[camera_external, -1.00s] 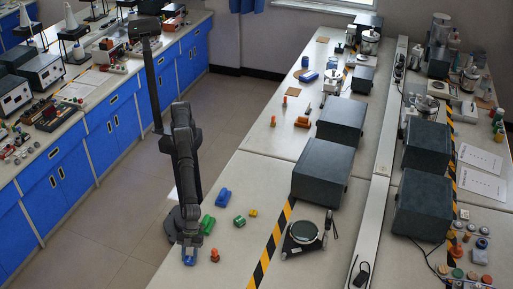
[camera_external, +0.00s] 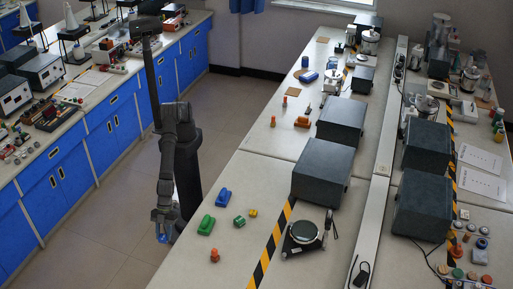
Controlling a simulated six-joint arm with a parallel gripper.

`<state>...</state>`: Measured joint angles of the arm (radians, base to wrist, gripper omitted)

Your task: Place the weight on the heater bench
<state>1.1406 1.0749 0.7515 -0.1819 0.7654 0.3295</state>
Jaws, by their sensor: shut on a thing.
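My gripper (camera_external: 163,231) points down at the left, just off the near bench's left edge in the picture. It is shut on a small blue thing (camera_external: 163,238), mostly hidden by the fingers, which may be the weight. An orange knob-shaped piece (camera_external: 215,256) stands on the near bench (camera_external: 200,270), to the right of my gripper. A low device with a round, pale-rimmed dark plate (camera_external: 303,231) sits farther right. I cannot tell which surface is the heater bench.
A green block (camera_external: 207,225), a blue block (camera_external: 223,196), a green cube (camera_external: 239,221) and a small yellow piece (camera_external: 253,213) lie on the near bench. A dark box (camera_external: 320,172) stands behind. Yellow-black tape (camera_external: 268,248) crosses the bench.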

